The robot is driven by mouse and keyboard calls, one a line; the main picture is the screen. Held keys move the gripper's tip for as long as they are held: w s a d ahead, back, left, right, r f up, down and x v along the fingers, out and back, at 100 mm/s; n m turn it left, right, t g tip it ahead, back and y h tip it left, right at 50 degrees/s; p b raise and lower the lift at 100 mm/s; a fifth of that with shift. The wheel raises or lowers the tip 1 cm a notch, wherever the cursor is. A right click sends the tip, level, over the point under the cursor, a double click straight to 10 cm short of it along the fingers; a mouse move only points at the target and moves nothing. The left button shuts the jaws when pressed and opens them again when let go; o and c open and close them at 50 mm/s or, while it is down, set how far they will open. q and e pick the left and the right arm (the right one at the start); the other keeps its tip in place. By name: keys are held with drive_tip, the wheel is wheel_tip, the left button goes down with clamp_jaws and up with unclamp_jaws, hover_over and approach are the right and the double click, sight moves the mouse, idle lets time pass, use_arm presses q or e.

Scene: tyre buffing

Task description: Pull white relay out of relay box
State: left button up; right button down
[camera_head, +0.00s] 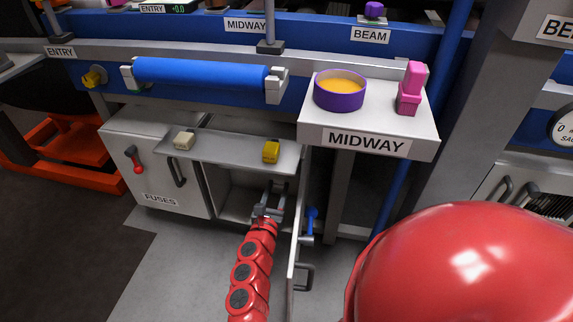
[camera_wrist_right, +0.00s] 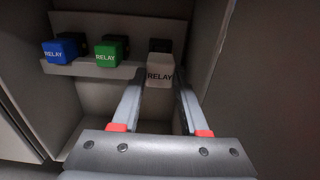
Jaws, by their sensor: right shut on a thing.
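The white relay (camera_wrist_right: 159,74), lettered RELAY, is in the right wrist view, in front of a dark socket (camera_wrist_right: 160,46) in the relay box. I cannot tell whether it still touches the socket. My right gripper (camera_wrist_right: 158,97) is shut on it, one finger on each side. In the head view this gripper (camera_head: 270,206) reaches into the open cabinet (camera_head: 232,198), and the relay is hard to make out there. A green relay (camera_wrist_right: 108,55) and a blue relay (camera_wrist_right: 64,50) sit to the left on the same ledge (camera_wrist_right: 90,70). My left gripper is out of view.
The open cabinet door (camera_head: 296,245) stands close right of my arm. A shelf (camera_head: 225,149) above holds a cream block (camera_head: 184,139) and a yellow block (camera_head: 271,152). The MIDWAY stand (camera_head: 367,142) holds a purple bowl (camera_head: 339,92) and a pink object (camera_head: 410,90).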

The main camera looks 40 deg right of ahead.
drive_tip(key=s+a+r+p, duration=0.2)
drive_tip(key=s+a+r, duration=0.1)
drive_tip(key=a, duration=0.1)
drive_tip(key=shift+s+a+p, duration=0.15)
drive_tip(key=shift+s+p, duration=0.25)
